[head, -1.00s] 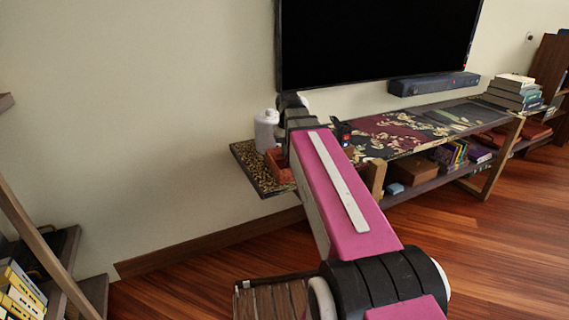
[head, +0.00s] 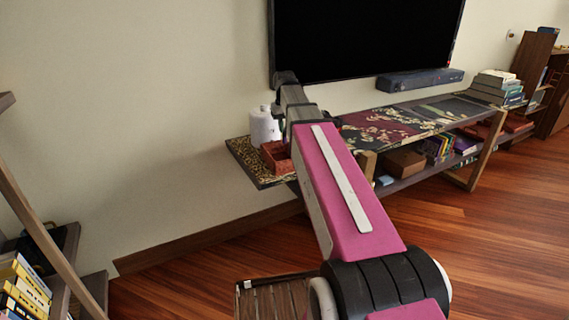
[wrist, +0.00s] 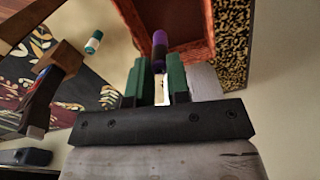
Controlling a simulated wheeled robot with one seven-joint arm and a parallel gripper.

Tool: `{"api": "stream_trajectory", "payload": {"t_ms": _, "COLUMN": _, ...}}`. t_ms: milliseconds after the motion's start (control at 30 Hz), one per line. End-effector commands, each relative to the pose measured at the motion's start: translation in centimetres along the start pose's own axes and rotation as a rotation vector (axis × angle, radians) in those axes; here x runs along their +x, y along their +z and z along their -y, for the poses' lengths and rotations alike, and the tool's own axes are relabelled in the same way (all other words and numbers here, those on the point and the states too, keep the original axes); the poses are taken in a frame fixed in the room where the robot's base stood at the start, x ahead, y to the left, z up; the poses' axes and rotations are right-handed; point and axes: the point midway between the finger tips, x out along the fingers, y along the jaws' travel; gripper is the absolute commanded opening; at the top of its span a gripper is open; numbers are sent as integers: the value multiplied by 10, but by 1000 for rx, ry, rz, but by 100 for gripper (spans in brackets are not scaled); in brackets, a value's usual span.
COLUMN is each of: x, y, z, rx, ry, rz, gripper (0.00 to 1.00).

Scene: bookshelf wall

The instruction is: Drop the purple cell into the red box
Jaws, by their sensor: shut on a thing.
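The purple cell (wrist: 159,52), purple with a dark band, stands out between the green fingertips of my gripper (wrist: 158,82) in the wrist view. My gripper is shut on it. The red box (wrist: 209,28) is open and lies just beyond the cell in the wrist view, with the cell overlapping its opening. I cannot tell how high the cell is above it. In the head view the red box (head: 272,157) sits on the left end of the low shelf, partly covered by my arm. The cell and my fingertips are hidden there.
A white canister (head: 263,127) stands behind the red box on the patterned shelf end (head: 243,160). A white and teal cell (wrist: 93,41) lies on the patterned top in the wrist view. A television (head: 370,35) hangs above.

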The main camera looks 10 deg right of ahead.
Motion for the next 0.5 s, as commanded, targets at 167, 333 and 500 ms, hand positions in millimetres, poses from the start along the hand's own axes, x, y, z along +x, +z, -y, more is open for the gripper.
{"api": "stream_trajectory", "payload": {"t_ms": 167, "x": -6, "y": -16, "z": -1, "rx": -7, "ry": 0, "rz": 1, "gripper": 0}}
{"api": "stream_trajectory", "payload": {"t_ms": 333, "x": 4, "y": -14, "z": -1, "rx": -7, "ry": 0, "rz": 1, "gripper": 0}}
{"api": "stream_trajectory", "payload": {"t_ms": 500, "x": 22, "y": -14, "z": -1, "rx": -7, "ry": 0, "rz": 2, "gripper": 0}}
